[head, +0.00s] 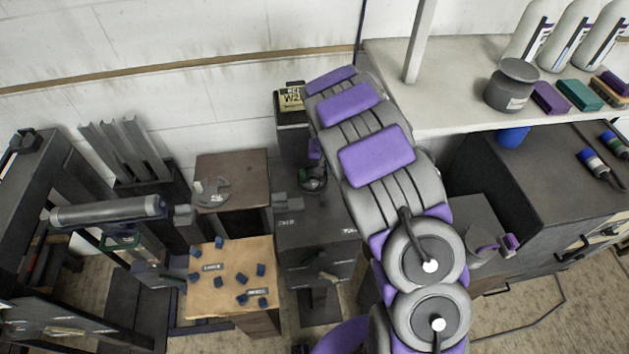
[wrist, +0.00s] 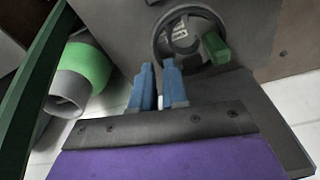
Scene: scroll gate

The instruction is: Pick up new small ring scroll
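A round dark ring-shaped piece (wrist: 160,42) with a pale label in its middle lies just beyond my fingertips in the wrist view. A green block (wrist: 215,48) sits at its right side. My gripper (wrist: 158,66) has two blue fingers pointing at the ring's lower left edge. The fingers are close together with a narrow gap, and I see no ring between them. Whether the tips touch the ring I cannot tell. In the head view, a small dark round form with green (head: 313,182) shows beside my arm; my fingers cannot be made out there.
A green and grey cylinder (wrist: 75,75) is at the left in the wrist view. In the head view, a wooden-topped stand (head: 215,300) holds several small blue pieces. A brown table (head: 245,175) bears a grey part. A white shelf (head: 450,115) with bottles is at right.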

